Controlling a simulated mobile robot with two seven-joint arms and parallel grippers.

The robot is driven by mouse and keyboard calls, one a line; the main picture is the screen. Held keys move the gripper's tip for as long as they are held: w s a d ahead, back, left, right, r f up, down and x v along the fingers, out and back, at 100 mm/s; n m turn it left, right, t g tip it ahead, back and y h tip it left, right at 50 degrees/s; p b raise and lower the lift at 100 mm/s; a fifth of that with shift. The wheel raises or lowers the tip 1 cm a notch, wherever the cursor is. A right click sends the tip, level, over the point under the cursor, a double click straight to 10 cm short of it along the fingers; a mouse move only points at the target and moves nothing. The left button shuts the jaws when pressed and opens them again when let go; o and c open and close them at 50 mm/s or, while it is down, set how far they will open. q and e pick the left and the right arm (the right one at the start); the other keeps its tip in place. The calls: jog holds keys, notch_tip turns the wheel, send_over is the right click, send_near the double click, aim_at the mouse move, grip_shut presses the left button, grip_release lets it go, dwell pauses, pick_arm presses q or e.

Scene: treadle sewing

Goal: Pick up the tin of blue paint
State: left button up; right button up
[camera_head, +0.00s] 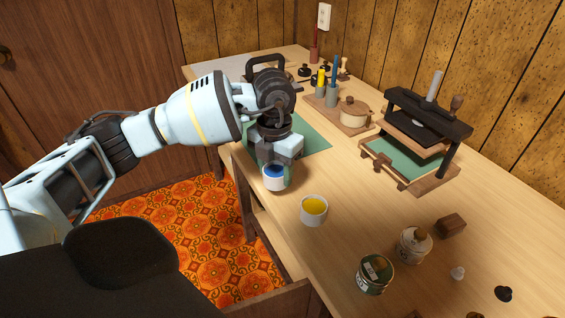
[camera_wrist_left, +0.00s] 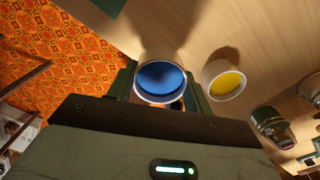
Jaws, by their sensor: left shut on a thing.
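The tin of blue paint (camera_head: 274,181) is a small white open tin with blue paint in it. It is near the left edge of the wooden table. My left gripper (camera_head: 279,165) is over it from behind, shut on the tin. In the left wrist view the blue tin (camera_wrist_left: 161,80) sits between the fingers of my left gripper (camera_wrist_left: 160,92). I cannot tell whether the tin is touching the table or slightly above it. My right gripper is not in view.
A white tin of yellow paint (camera_head: 314,210) stands close by on the right; it also shows in the left wrist view (camera_wrist_left: 226,84). A green mat (camera_head: 312,140) lies behind. A dark press (camera_head: 428,122), a labelled can (camera_head: 375,274) and a jar (camera_head: 413,246) stand further right. The table middle is clear.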

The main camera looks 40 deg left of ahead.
pick_arm(q)
jog(key=s+d+r, duration=0.1)
jog(key=s+d, duration=0.2)
jog(key=s, duration=0.8)
jog(key=shift+s, duration=0.15)
